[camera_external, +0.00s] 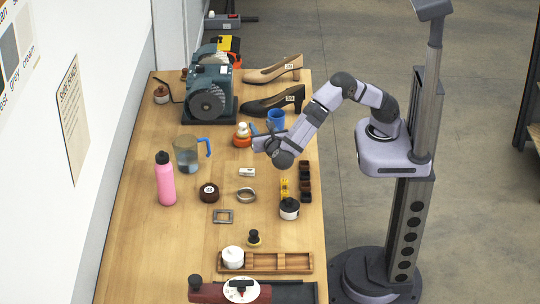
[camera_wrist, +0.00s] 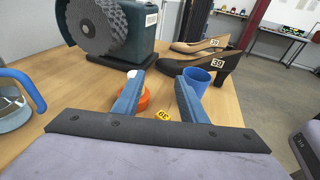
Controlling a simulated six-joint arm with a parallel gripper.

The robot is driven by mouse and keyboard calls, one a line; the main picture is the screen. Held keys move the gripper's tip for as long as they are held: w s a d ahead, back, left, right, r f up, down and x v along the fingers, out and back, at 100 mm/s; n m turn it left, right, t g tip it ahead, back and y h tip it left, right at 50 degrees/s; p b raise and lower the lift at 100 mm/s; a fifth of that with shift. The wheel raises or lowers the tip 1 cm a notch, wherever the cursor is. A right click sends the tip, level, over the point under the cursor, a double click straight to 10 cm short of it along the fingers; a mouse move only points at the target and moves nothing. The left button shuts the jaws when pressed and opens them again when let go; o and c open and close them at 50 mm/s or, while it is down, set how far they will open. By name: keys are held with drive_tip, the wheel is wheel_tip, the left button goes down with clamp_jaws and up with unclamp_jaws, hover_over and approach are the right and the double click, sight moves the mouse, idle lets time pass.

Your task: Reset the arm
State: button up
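My gripper (camera_external: 262,139) is at the end of my bent arm, above the wooden table (camera_external: 140,235), near an orange and white item (camera_external: 242,136) and a blue cup (camera_external: 276,119). In the wrist view my gripper (camera_wrist: 164,88) shows two blue fingers spread apart, with bare table and part of a yellow tag between them. It holds nothing. The orange item (camera_wrist: 142,98) shows partly behind the left finger, and the blue cup (camera_wrist: 197,76) stands behind the right finger.
A grinding machine (camera_external: 209,90) and two shoes (camera_external: 275,100) stand beyond my gripper. A pitcher (camera_external: 187,153), a pink bottle (camera_external: 165,180) and a black-lidded jar (camera_external: 289,208) stand on the table. A wooden tray (camera_external: 292,262) lies at the near end. The near left tabletop is clear.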

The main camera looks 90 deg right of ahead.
drive_tip(key=s+d+r+m+g+p, duration=0.25)
drive_tip(key=s+d, duration=0.25)
drive_tip(key=d, duration=0.3)
drive_tip(key=s+d+f+m+g+y+p, duration=0.1)
drive_tip(key=s+m+y, duration=0.1)
drive_tip(key=s, duration=0.2)
drive_tip(key=s+d+f+m+g+y+p, duration=0.1)
drive_tip(key=s+d+f+m+g+y, duration=0.1)
drive_tip(key=s, duration=0.3)
drive_tip(key=s+d+f+m+g+y+p, duration=0.1)
drive_tip(key=s+d+m+g+y, duration=0.1)
drive_tip(key=s+m+y, duration=0.2)
drive_tip(key=shift+s+f+p, duration=0.15)
drive_tip(key=shift+s+p, duration=0.15)
drive_tip(key=shift+s, duration=0.25)
drive_tip(key=s+a+f+m+t+y+p, duration=0.1)
drive_tip(key=a+m+y, duration=0.4)
drive_tip(key=m, duration=0.5)
drive_tip(key=shift+s+a+f+m+t+y+p, duration=0.2)
drive_tip(key=shift+s+a+m+t+y+p, duration=0.2)
drive_tip(key=shift+s+t+y, duration=0.65)
